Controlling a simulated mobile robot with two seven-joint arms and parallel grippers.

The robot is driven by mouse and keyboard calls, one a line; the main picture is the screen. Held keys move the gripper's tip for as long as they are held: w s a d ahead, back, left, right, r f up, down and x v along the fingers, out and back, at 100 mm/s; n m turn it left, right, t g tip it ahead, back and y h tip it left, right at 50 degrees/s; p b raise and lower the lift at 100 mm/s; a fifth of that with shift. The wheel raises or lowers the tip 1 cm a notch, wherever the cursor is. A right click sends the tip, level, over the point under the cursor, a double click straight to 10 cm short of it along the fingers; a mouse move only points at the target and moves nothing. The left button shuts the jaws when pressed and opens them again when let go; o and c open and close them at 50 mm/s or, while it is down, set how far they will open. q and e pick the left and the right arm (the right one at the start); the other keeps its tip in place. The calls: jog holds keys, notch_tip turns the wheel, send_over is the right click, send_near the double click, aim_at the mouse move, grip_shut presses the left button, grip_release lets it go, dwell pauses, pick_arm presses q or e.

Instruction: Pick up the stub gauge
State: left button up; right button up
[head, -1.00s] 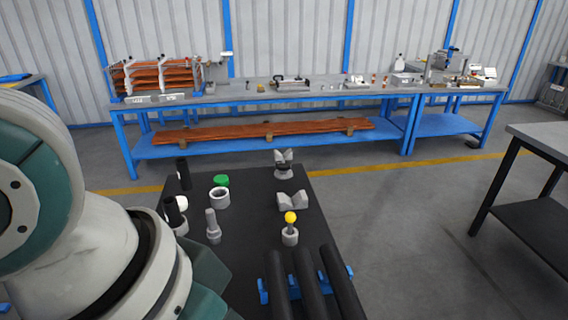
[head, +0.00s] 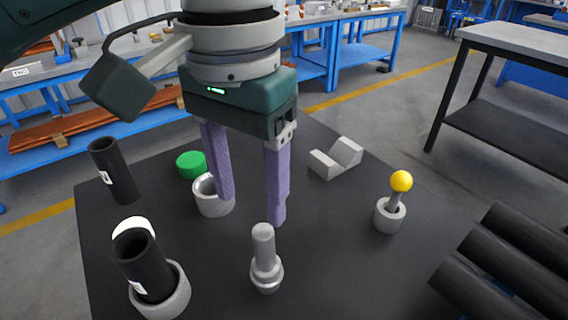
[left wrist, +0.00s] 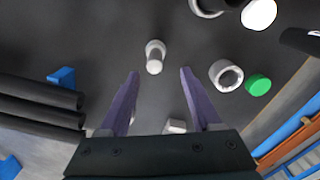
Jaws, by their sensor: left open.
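A grey stepped pin with a collar, which I take to be the stub gauge (head: 265,260), stands upright on the black table top (head: 215,265). It also shows in the left wrist view (left wrist: 155,57), ahead of and between the lines of the two fingers. My left gripper (head: 252,208) points down with its purple fingers apart and empty. It hangs behind the pin in the head view, and I see no contact with it. The left gripper also shows in the left wrist view (left wrist: 159,72). My right gripper is not in view.
Close to the left finger is a grey ring (head: 212,206), with a green cap (head: 191,165) behind it. A black tube (head: 143,266) stands in another ring at left. A V-block (head: 336,159), a yellow-ball piece (head: 401,182) and black bars (head: 505,275) are at right.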

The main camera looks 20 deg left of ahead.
aim_at(264, 247)
pick_arm(q)
jog(key=f, duration=0.4)
jog(key=shift+d+f+b, duration=0.3)
jog(key=shift+d, duration=0.05)
jog(key=f, duration=0.3)
jog(key=f+b, duration=0.1)
jog(key=shift+d+f, duration=0.25)
jog(key=shift+f, duration=0.45)
jog(key=shift+w, duration=0.1)
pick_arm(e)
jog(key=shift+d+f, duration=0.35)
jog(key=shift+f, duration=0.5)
pick_arm(q)
jog(key=shift+a, duration=0.1)
jog(key=c, duration=0.4)
grip_shut()
jog(key=shift+r, duration=0.1)
